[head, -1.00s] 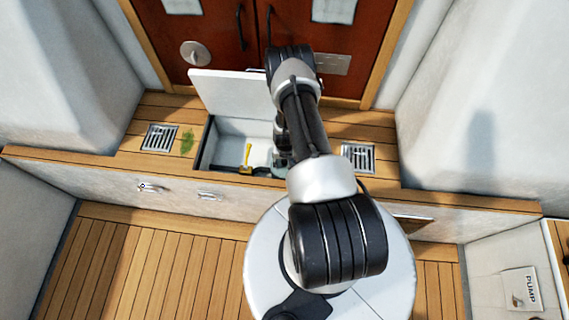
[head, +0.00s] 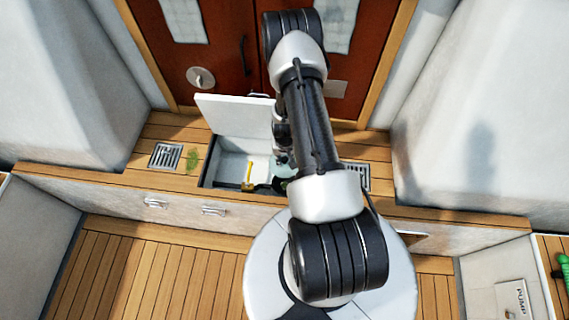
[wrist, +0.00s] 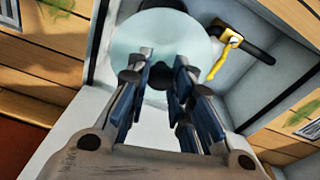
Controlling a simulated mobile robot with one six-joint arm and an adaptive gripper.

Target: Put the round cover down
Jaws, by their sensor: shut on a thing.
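The round cover (wrist: 165,45) is a pale, translucent blue-green disc with a dark knob in its middle, seen in the wrist view. My gripper (wrist: 160,80) is shut on this knob. In the head view a small part of the cover (head: 284,167) shows at the right end of the open locker (head: 208,172), beside my arm. My gripper is mostly hidden behind my arm there. I cannot tell whether the cover touches anything beneath it.
A yellow and black tool (head: 248,174) lies in the locker, close to the cover. The raised white lid (head: 235,115) stands behind it. Grates (head: 165,156) flank the locker, with a green leaf (head: 193,158) on the wooden bench at left.

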